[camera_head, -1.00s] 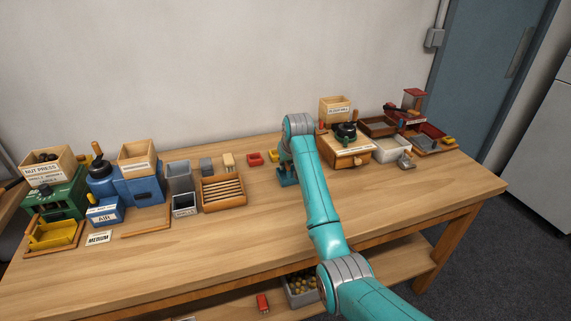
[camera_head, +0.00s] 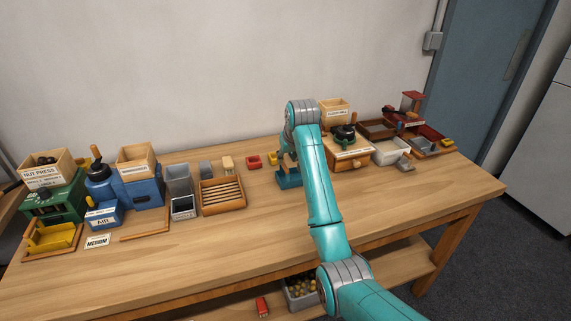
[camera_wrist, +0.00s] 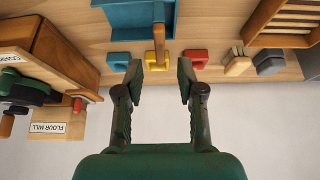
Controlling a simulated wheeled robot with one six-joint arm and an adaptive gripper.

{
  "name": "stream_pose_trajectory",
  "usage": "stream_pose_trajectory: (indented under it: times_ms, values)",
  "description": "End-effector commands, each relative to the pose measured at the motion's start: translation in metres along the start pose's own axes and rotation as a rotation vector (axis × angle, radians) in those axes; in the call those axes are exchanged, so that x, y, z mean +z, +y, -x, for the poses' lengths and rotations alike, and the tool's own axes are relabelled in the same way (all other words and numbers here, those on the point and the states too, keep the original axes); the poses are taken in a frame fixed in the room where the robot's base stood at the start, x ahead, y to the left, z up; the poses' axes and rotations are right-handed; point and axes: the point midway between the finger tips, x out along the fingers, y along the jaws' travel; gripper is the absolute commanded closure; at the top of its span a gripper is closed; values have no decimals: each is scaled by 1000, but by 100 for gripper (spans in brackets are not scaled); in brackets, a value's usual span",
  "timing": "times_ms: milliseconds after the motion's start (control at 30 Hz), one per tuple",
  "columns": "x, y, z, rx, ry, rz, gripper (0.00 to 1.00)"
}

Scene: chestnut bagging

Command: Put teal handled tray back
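The teal tray (camera_head: 289,182) sits on the table just right of the middle in the head view, partly hidden by my arm. It also shows at the top of the wrist view (camera_wrist: 137,18), with its wooden handle (camera_wrist: 158,45) pointing toward my gripper. My gripper (camera_wrist: 161,68) is open, its two dark green fingers spread wide. The handle's end appears between the fingertips, touching neither. I cannot tell whether it is at their depth. In the head view the gripper is mostly hidden behind my arm.
Small teal, yellow (camera_wrist: 150,58) and red (camera_wrist: 198,58) blocks lie close to the fingertips in the wrist view. The flour mill (camera_head: 348,150) stands to the right and a slatted wooden tray (camera_head: 222,194) to the left. The table front (camera_head: 240,245) is clear.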

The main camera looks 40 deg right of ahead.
Motion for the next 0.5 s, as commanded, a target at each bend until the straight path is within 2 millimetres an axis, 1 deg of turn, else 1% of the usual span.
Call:
stream_pose_trajectory:
  times_ms: [33, 200, 333, 500]
  values:
    - [-1, 0, 10, 0, 3, 0, 62]
    - [-1, 0, 35, 0, 2, 0, 62]
    - [0, 0, 46, 0, 1, 0, 62]
    - [0, 0, 49, 0, 0, 0, 62]
